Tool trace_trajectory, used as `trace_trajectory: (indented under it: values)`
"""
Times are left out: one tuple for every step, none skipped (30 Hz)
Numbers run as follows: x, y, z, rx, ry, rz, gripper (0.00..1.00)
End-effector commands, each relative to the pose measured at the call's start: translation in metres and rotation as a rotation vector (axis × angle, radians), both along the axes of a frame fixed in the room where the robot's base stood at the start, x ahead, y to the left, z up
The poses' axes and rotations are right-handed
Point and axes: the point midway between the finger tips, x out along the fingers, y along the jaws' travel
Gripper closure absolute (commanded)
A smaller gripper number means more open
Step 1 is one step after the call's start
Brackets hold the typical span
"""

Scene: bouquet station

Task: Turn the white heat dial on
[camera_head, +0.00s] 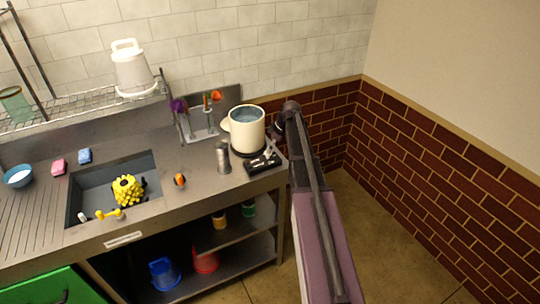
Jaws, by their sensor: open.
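A cream pot (245,132) holding bluish liquid stands on a dark burner (252,168) near the right end of the steel counter. My gripper (268,157) is at the front right of the pot, low over the burner's front part. It is open, with no object seen between its fingers. Pale small parts show there, but I cannot tell the white heat dial apart from the fingers. The dial's setting cannot be read, and whether my gripper touches it cannot be told.
A grey metal cylinder (223,157) stands just left of the burner. A tool rack (203,134) with purple and orange items is behind it. The sink (85,203) holds a yellow flower bunch (128,190). Buckets sit on the shelf below. A brick wall (440,150) is right.

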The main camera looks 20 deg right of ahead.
Motion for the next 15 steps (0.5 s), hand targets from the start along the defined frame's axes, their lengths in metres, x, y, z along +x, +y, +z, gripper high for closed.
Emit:
trace_trajectory:
  values:
    - [0.002, 0.001, -0.008, 0.000, 0.000, 0.000, 0.22]
    - [0.002, 0.002, -0.011, 0.000, 0.000, 0.000, 0.22]
    - [0.003, 0.003, -0.013, 0.000, 0.000, 0.000, 0.22]
    - [0.004, 0.004, -0.015, 0.000, 0.000, 0.000, 0.22]
    - [0.004, 0.004, -0.017, 0.000, 0.000, 0.000, 0.22]
    - [0.005, 0.005, -0.020, 0.000, 0.000, 0.000, 0.22]
    - [0.006, 0.006, -0.022, 0.000, 0.000, 0.000, 0.22]
    - [0.006, 0.006, -0.023, 0.000, 0.000, 0.000, 0.22]
    - [0.007, 0.007, -0.025, 0.000, 0.000, 0.000, 0.22]
    - [0.007, 0.007, -0.026, 0.000, 0.000, 0.000, 0.22]
    - [0.007, 0.008, -0.027, 0.000, 0.000, 0.000, 0.22]
    - [0.008, 0.008, -0.028, 0.000, 0.000, 0.000, 0.22]
    - [0.008, 0.009, -0.029, 0.000, 0.000, 0.000, 0.22]
    - [0.008, 0.009, -0.029, 0.000, 0.000, 0.000, 0.22]
    - [0.008, 0.009, -0.030, 0.000, 0.000, 0.000, 0.22]
